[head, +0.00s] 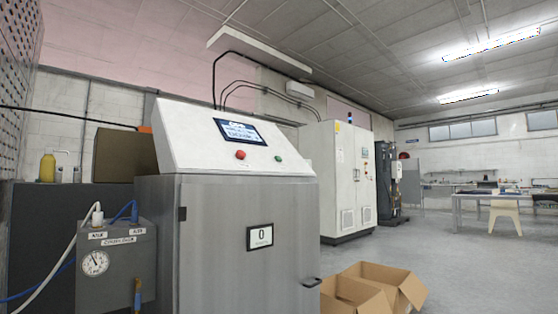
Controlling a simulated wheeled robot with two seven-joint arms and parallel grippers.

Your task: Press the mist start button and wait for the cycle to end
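The washer (250,207) stands in front of me, a grey metal cabinet with a sloped white control panel (186,137) on top. The panel has a lit screen (241,132) with text too small to read, a red button (240,155) below it and a green button (278,158) to the right. Which one is the mist start button I cannot tell from any label. Neither of my grippers shows in the head view.
A grey box with a pressure gauge (95,263) and hoses stands at the left. Open cardboard boxes (385,284) sit on the floor at the right of the washer. A white cabinet (340,180) stands behind. Open floor (470,265) lies to the right.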

